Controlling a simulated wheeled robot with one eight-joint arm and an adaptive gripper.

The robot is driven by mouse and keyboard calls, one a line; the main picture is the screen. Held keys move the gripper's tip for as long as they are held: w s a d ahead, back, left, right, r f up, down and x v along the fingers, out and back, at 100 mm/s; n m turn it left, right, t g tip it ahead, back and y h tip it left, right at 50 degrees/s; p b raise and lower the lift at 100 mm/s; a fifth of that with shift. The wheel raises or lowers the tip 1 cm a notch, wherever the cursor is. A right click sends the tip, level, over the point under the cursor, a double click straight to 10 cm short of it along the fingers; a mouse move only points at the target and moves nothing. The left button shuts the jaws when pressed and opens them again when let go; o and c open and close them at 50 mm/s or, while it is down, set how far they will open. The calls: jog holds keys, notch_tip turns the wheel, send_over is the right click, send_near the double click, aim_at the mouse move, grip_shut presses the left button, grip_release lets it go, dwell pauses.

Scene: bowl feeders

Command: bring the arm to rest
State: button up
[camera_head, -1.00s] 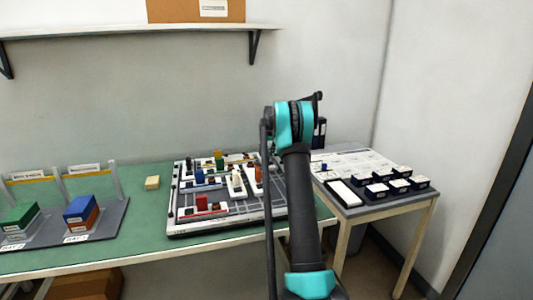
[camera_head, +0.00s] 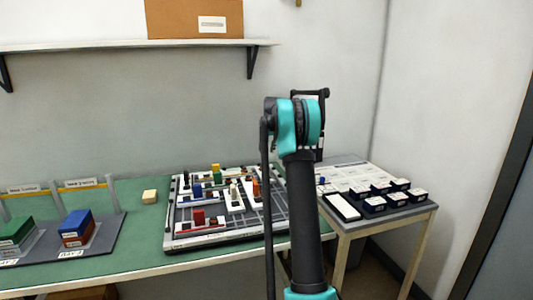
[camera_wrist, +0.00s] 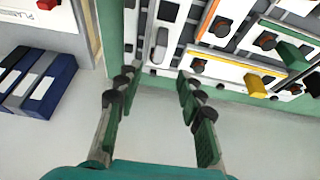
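My gripper shows in the wrist view (camera_wrist: 158,80) with its two fingers spread apart and nothing between them. It points toward the edge of the green table and the white-and-grey board. In the head view my arm stands upright in the middle, with the dark forearm and teal joints in front of the board's right end; the gripper's fingers are hidden behind the arm there. The board (camera_head: 235,232) carries several coloured blocks, among them a red one (camera_head: 198,217) and a yellow one (camera_head: 215,172). In the wrist view a yellow piece (camera_wrist: 255,86) and a green piece (camera_wrist: 294,55) show on it.
A side table (camera_head: 410,214) with several dark boxes stands at the right. A dark tray (camera_head: 105,237) with green and blue boxes is at the left. A beige block (camera_head: 150,196) lies on the green table (camera_head: 140,255). A shelf (camera_head: 120,44) with a cardboard box (camera_head: 180,18) hangs above.

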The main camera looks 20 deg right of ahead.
jog(key=s+a+f, duration=0.2)
jog(key=s+a, duration=0.2)
jog(key=s, duration=0.5)
jog(key=s+a+f, duration=0.1)
jog(key=s+a, duration=0.2)
jog(key=s, duration=0.6)
jog(key=s+a+f, duration=0.2)
jog(key=s+a, duration=0.2)
jog(key=s, duration=0.5)
jog(key=s+a+f, duration=0.1)
jog(key=s+f, duration=0.3)
jog(key=s, duration=0.5)
jog(key=s+a+f, duration=0.2)
jog(key=s+f, duration=0.3)
jog(key=s, duration=0.5)
jog(key=s+a+f, duration=0.2)
jog(key=s+f, duration=0.2)
jog(key=s, duration=0.6)
jog(key=shift+s+f, duration=0.2)
jog(key=shift+f, duration=0.05)
